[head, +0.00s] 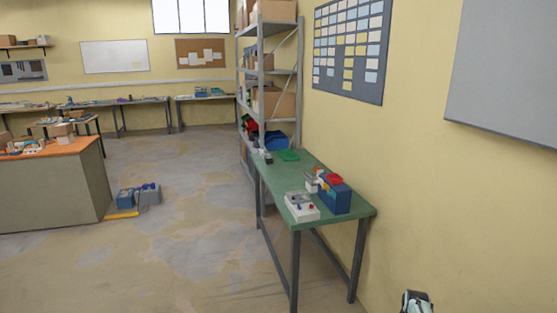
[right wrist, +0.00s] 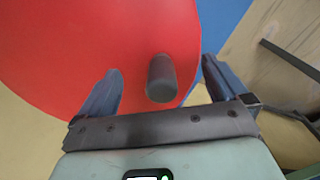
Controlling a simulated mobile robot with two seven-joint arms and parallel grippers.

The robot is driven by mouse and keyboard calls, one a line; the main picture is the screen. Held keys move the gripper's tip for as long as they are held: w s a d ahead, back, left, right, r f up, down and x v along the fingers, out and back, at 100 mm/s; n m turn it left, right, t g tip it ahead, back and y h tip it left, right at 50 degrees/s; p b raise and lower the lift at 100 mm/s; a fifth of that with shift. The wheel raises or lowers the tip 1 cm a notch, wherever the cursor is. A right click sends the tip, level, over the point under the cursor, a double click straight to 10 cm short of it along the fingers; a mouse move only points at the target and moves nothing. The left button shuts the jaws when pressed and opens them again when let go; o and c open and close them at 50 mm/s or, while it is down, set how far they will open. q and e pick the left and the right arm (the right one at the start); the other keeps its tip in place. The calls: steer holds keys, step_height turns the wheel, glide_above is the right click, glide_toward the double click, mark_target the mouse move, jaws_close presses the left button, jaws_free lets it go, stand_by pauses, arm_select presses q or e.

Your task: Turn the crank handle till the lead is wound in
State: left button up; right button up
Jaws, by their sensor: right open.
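In the right wrist view a large red disc (right wrist: 60,50) fills the upper left, and a dark grey crank handle (right wrist: 161,82) stands out from it. My right gripper (right wrist: 160,66) is open, with one finger on each side of the handle. Gaps show between handle and fingers. In the head view a blue box (head: 336,198) with a red part (head: 333,179) stands on the green table (head: 352,214); I cannot tell surely whether this is the same disc. I cannot make out a lead. My left gripper is not in view.
A white box (head: 301,208) with small coloured parts sits beside the blue box. A green item (head: 288,156) lies farther back on the table. A metal shelf (head: 262,80) stands behind it, and a yellow wall (head: 440,180) runs along the right.

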steer(key=shift+r, duration=0.1)
steer(key=shift+r, duration=3.95)
steer(key=shift+f, duration=0.1)
